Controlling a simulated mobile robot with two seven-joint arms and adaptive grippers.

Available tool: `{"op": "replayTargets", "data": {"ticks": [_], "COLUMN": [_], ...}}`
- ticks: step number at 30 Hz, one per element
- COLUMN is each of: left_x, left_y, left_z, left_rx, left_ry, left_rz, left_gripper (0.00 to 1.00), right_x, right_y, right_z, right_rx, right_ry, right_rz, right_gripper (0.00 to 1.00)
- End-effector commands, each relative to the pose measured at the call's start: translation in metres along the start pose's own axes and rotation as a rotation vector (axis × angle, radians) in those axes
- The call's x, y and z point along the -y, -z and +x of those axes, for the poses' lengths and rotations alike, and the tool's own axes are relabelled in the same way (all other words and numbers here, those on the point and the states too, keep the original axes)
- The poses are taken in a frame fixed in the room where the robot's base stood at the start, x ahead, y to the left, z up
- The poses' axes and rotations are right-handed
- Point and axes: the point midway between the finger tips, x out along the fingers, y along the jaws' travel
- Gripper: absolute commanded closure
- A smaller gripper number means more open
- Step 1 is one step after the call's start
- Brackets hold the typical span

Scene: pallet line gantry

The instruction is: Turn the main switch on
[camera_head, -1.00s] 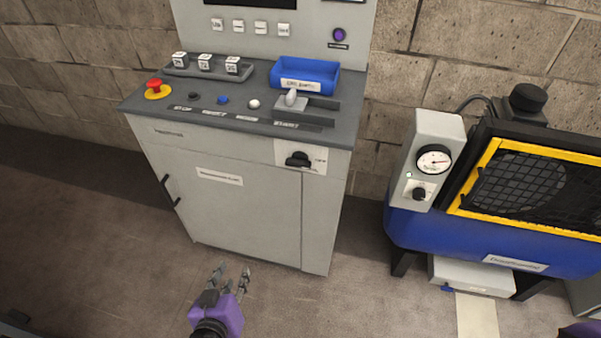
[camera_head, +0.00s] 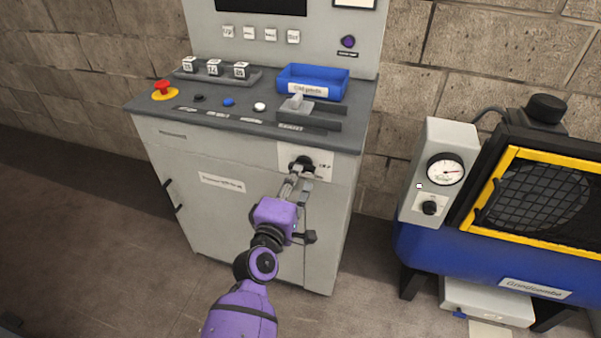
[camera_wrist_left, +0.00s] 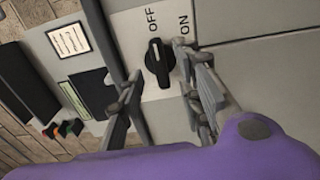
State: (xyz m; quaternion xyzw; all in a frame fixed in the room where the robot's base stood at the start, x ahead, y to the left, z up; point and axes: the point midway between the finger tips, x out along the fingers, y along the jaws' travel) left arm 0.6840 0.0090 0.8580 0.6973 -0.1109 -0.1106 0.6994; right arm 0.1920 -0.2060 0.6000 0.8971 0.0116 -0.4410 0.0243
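The main switch is a black rotary knob (camera_head: 303,162) on a pale plate (camera_head: 322,157) at the upper right of the grey cabinet's front. In the left wrist view the knob (camera_wrist_left: 158,62) shows between the two fingers, beside the words OFF and ON. Its light pointer mark appears turned toward OFF. My left gripper (camera_head: 297,182) is open, its fingertips just in front of the knob, one to either side in the wrist view. I cannot tell whether they touch it. The fingers and wrist hide part of the cabinet front. My right gripper is out of view.
The cabinet's worktop (camera_head: 345,137) overhangs just above the switch and carries a red stop button (camera_head: 164,88), a lever (camera_head: 297,101) and a blue bin (camera_head: 335,84). A blue compressor (camera_head: 440,250) with a gauge stands to the right. Floor is clear on the left.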

Motion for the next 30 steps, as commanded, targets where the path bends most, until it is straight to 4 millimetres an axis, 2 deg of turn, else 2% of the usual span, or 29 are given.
{"op": "replayTargets", "data": {"ticks": [3,7,17,25,30], "left_x": [0.000,0.000,0.001,0.001,0.001], "left_y": [0.000,0.000,0.000,0.000,0.000], "left_z": [0.019,0.032,0.036,0.036,0.036], "left_rx": [0.001,0.000,-0.001,0.000,0.000], "left_ry": [0.000,0.000,0.001,0.001,0.001], "left_rz": [0.002,0.002,0.003,0.003,0.004], "left_gripper": [0.67,0.67,0.67,1.00,1.00], "right_x": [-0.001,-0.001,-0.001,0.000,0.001], "right_y": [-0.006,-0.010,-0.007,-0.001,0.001], "right_z": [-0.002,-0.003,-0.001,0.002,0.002], "right_rx": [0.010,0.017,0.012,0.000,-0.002], "right_ry": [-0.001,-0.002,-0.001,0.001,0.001], "right_rz": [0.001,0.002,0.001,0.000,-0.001], "right_gripper": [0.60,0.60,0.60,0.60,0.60]}}
